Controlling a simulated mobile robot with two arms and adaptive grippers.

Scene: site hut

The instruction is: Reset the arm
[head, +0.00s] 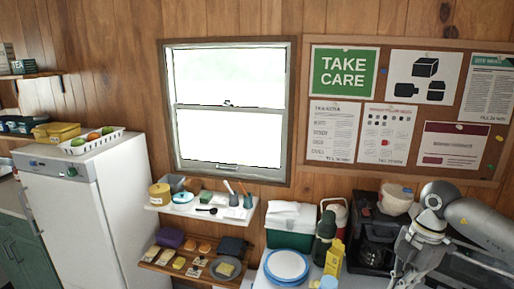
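My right arm comes in from the right edge, grey and silver, bent at a rounded joint. My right gripper (405,272) points down at the lower right, in front of a dark coffee machine (372,245). Its fingers are small and run near the bottom edge, so I cannot tell whether they are open or shut. I see nothing clearly held in it. My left arm and gripper are not in view.
A worktop at the lower right holds blue-rimmed plates (287,265), a green box (290,238), a dark bottle (324,240) and a yellow carton (334,258), left of my gripper. Small shelves (168,208) hang below the window (228,107). A white fridge (95,215) stands left.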

